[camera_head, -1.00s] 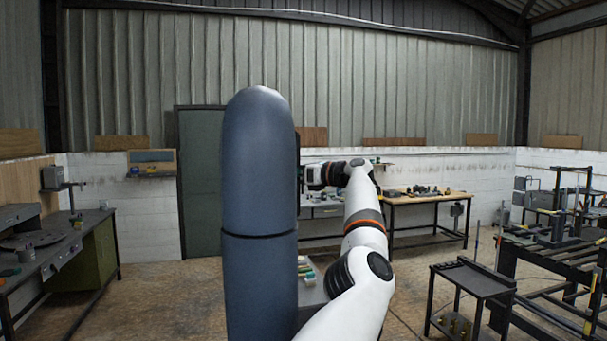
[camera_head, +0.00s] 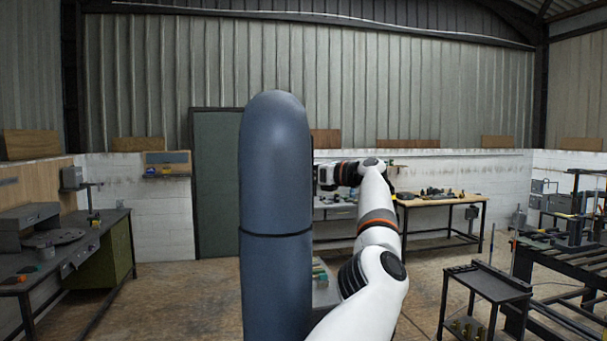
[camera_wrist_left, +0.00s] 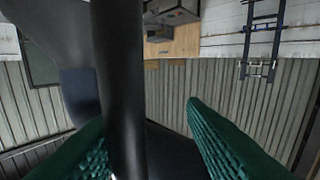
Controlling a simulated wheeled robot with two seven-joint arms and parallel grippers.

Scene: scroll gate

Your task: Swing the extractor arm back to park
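In the left wrist view a thick dark tube (camera_wrist_left: 122,80) runs from top to bottom between the green fingers of my left gripper (camera_wrist_left: 146,112). The fingers are wide apart. The tube is nearer the left finger, and a gap shows to the right finger; I cannot tell whether it touches the left one. Dark surfaces spread behind the tube. The tube may be part of the extractor arm. In the head view a blue-grey rounded column (camera_head: 275,200) stands close in front; I cannot tell if it is the extractor. A white arm of mine reaches behind it, its gripper hidden.
A bench (camera_head: 75,240) stands at the left. A wooden-topped table (camera_head: 440,201) is by the back wall. A dark low stand (camera_head: 487,283) and a roller table (camera_head: 570,255) are at the right. Floor between them is open.

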